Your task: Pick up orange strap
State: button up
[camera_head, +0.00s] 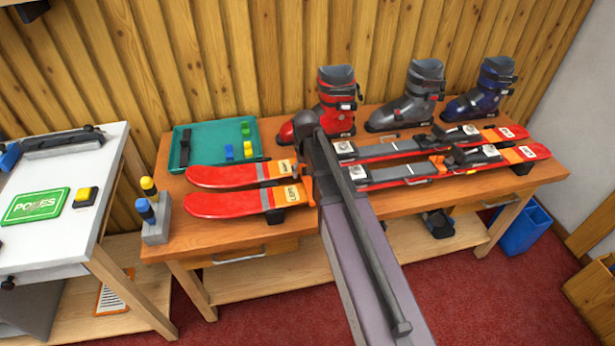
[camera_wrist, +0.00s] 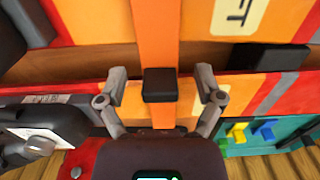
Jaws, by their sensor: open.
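The orange strap (camera_wrist: 155,35) runs vertically through the middle of the wrist view, crossing the red and orange skis. It has a black buckle (camera_wrist: 160,85). My gripper (camera_wrist: 161,82) is open, with one finger on each side of the buckle and a gap on both sides. I cannot tell how far above the strap the fingertips are. In the head view my arm covers the gripper and most of the middle of the skis. The two skis (camera_head: 230,203) lie side by side on the wooden bench (camera_head: 285,233).
A teal tray (camera_head: 197,157) with small coloured blocks stands at the back left. A red boot (camera_head: 335,98), a grey boot (camera_head: 415,95) and a blue boot (camera_head: 485,90) line the back. Ski bindings (camera_head: 460,135) rise on the right. A grey holder (camera_head: 156,228) stands at the left edge.

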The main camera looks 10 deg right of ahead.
jog(key=shift+c, duration=0.2)
grip_shut()
dwell(0.3)
jog(key=shift+r, duration=0.25)
notch_tip(320, 180, up, 3)
jog(key=p, duration=0.3)
jog(key=shift+s+r+p, duration=0.2)
jog(key=shift+r+p, duration=0.1)
jog(key=shift+p, duration=0.25)
jog(key=s+r, duration=0.1)
jog(key=s, duration=1.4)
jog(key=shift+s+d+p, duration=0.3)
jog(key=shift+d+p, duration=0.05)
jog(key=shift+p, duration=0.1)
jog(key=shift+r, duration=0.1)
jog(key=shift+r+p, duration=2.9)
jog(key=shift+p, duration=0.1)
